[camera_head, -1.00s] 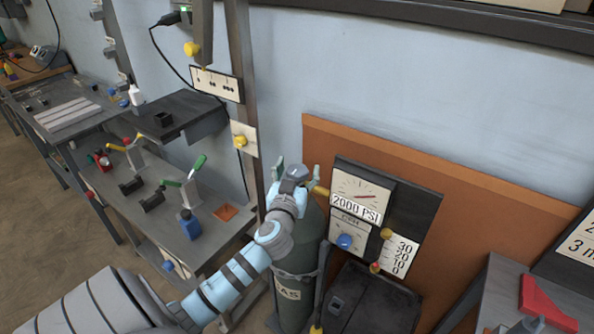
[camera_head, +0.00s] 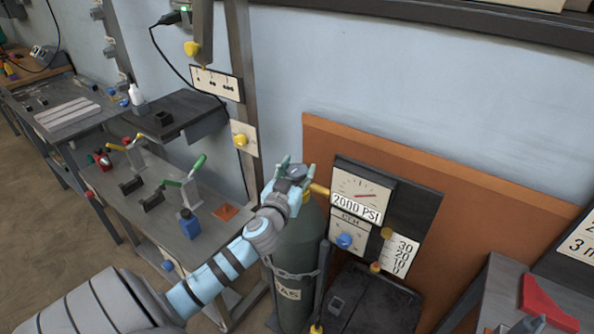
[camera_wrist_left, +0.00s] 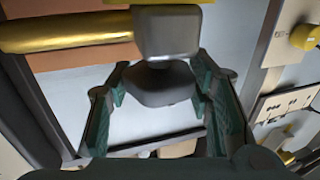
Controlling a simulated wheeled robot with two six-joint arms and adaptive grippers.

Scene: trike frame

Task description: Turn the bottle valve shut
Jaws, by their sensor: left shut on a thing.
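The dark green gas bottle (camera_head: 300,242) stands upright against the wall, with a chain around it and a partly hidden label. Its dark grey valve knob shows in the left wrist view (camera_wrist_left: 160,86), below a grey valve block (camera_wrist_left: 166,32). A brass pipe (camera_wrist_left: 65,33) runs from the block, and it also shows in the head view (camera_head: 318,189). My left gripper (camera_head: 287,178) is at the bottle's top. Its green fingers stand on either side of the knob and are shut on it. My right gripper is not in view.
Right of the bottle, a gauge (camera_head: 361,192) reads 2000 PSI, above a blue knob (camera_head: 344,241). A black box (camera_head: 373,300) stands below. A metal post (camera_head: 247,100) rises behind my gripper.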

